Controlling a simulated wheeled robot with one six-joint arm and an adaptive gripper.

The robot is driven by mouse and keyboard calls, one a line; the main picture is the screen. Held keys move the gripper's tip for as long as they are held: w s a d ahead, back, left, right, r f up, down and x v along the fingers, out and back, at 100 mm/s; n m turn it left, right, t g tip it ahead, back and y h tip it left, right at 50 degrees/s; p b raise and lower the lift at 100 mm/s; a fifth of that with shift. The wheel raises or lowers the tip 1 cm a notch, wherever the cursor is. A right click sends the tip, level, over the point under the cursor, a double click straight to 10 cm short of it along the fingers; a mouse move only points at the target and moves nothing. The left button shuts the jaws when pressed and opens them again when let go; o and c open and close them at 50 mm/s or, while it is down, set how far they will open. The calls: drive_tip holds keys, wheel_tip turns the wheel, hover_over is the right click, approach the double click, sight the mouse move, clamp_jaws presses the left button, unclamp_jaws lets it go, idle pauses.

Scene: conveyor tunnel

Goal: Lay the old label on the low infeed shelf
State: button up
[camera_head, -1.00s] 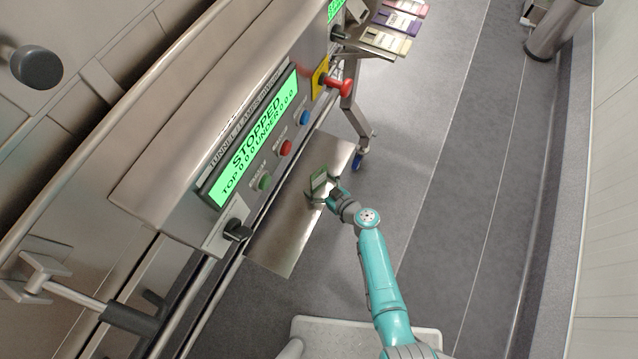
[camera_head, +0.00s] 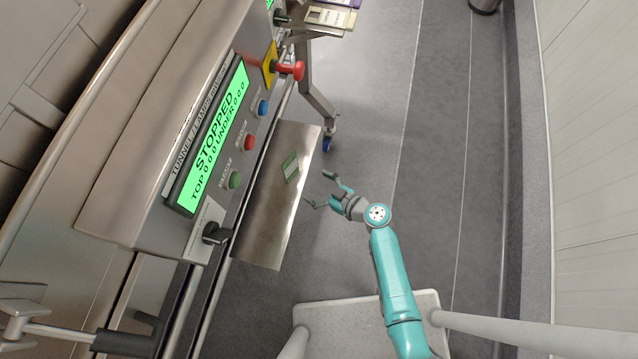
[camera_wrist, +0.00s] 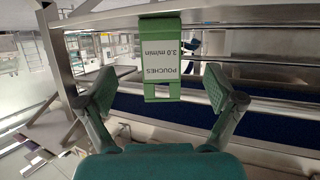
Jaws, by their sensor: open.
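The old label (camera_head: 291,168) is a small green-framed card with a pale face. It lies on the low infeed shelf (camera_head: 262,235), a bare metal plate below the control panel, towards the shelf's far half. My gripper (camera_head: 318,190) is open and empty, just to the right of the shelf and apart from the label. In the wrist view the label (camera_wrist: 161,60) reads "POUCHES 3.0 m/min" upside down. It shows ahead, between and beyond the spread fingers (camera_wrist: 162,98).
The control panel (camera_head: 215,135) above the shelf reads STOPPED. A red knob (camera_head: 290,70) and a black switch handle (camera_head: 215,233) stick out from it. More label cards (camera_head: 330,16) sit at the top. Floor to the right is clear.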

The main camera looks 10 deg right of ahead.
drive_tip(key=shift+s+d+r, duration=0.2)
drive_tip(key=shift+s+d, duration=0.1)
drive_tip(key=s+d+r+m+h, duration=0.1)
drive_tip(key=s+d+m+h, duration=0.15)
drive_tip(key=s, duration=0.45)
drive_tip(key=s+d+r+m+t+h, duration=0.1)
drive_tip(key=s+d+m+h, duration=0.1)
drive_tip(key=s+d, duration=0.35)
drive_tip(key=s+d+r+m+h, duration=0.1)
drive_tip(key=s+d+m+h, duration=0.15)
drive_tip(key=s, duration=0.55)
drive_tip(key=s+d+r+m+t+h, duration=0.1)
drive_tip(key=s+r, duration=0.3)
drive_tip(key=r, duration=0.4)
drive_tip(key=s+d+r+t+h, duration=0.1)
drive_tip(key=s+d+r+t, duration=0.1)
drive_tip(key=r, duration=0.7)
drive_tip(key=s+d+r+m+t+h, duration=0.1)
drive_tip(key=s+r, duration=0.4)
drive_tip(key=r, duration=0.4)
drive_tip(key=shift+s+d+r+m+t, duration=0.25)
drive_tip(key=shift+s+m+t, duration=0.05)
